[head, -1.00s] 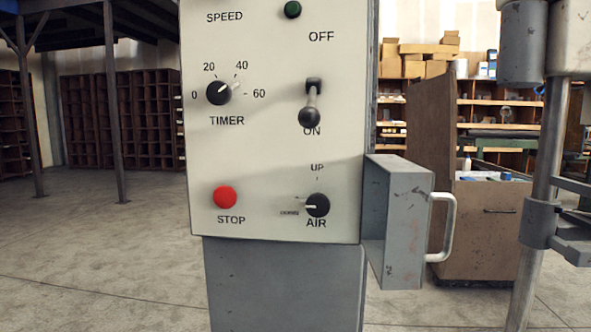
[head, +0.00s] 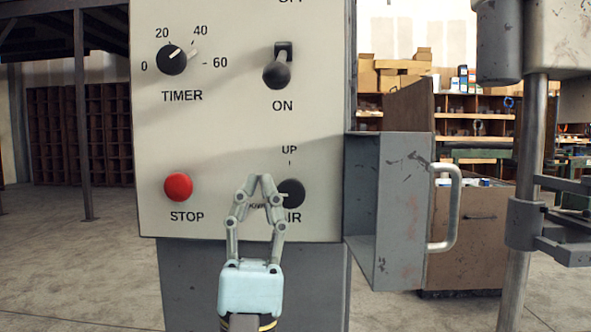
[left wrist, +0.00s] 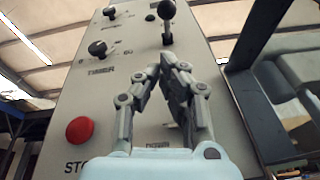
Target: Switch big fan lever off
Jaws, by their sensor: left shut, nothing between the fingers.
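The lever (head: 277,71) with a black ball knob stands on the white control panel (head: 215,120), above the "ON" label and below the cut-off "OFF" label. It also shows in the left wrist view (left wrist: 167,14), near the top. My left gripper (head: 258,180) is shut and empty in front of the lower panel, below the lever and apart from it. It partly covers the AIR knob (head: 292,193). In the left wrist view its fingertips (left wrist: 168,62) meet below the lever. My right gripper does not show.
A red STOP button (head: 178,187) is left of my gripper, and the TIMER knob (head: 172,60) is above that. A metal post (head: 525,180) stands further right.

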